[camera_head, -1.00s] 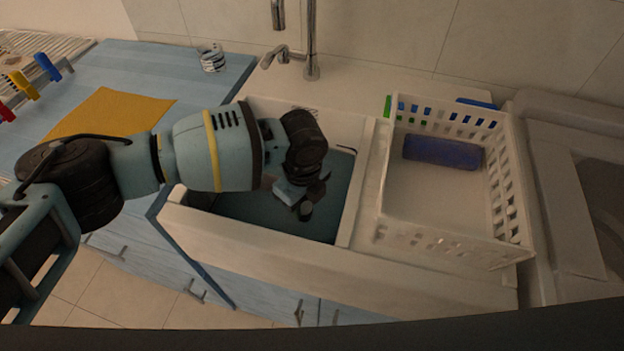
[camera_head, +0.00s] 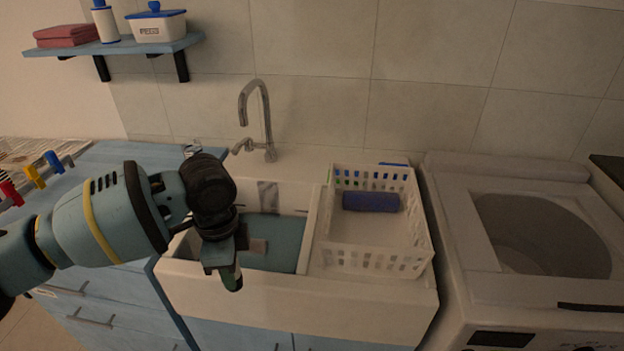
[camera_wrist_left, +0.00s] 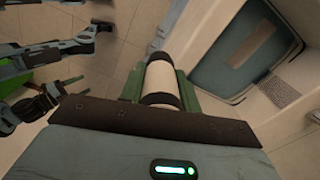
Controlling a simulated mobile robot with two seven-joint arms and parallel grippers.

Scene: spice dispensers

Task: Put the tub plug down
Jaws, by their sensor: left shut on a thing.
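My left gripper (camera_head: 228,268) hangs in front of the near wall of the white sink (camera_head: 285,300), tilted downward, in the head view. In the left wrist view its green fingers (camera_wrist_left: 162,85) are shut on a cream cylinder with dark bands (camera_wrist_left: 163,80), which I take to be the tub plug. The gripper largely hides this piece in the head view. The sink's teal inner floor (camera_wrist_left: 245,50) shows at the upper right of the wrist view, apart from the held piece. Dark, grey-blue parts of my own body show at the wrist view's left; I cannot make out my right gripper's state.
A white basket (camera_head: 375,260) with a blue roll (camera_head: 371,201) stands right of the basin. A tap (camera_head: 267,125) rises behind it. A washing machine (camera_head: 455,250) stands to the right, and a blue counter (camera_head: 125,165) to the left. Floor shows below the gripper in the wrist view.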

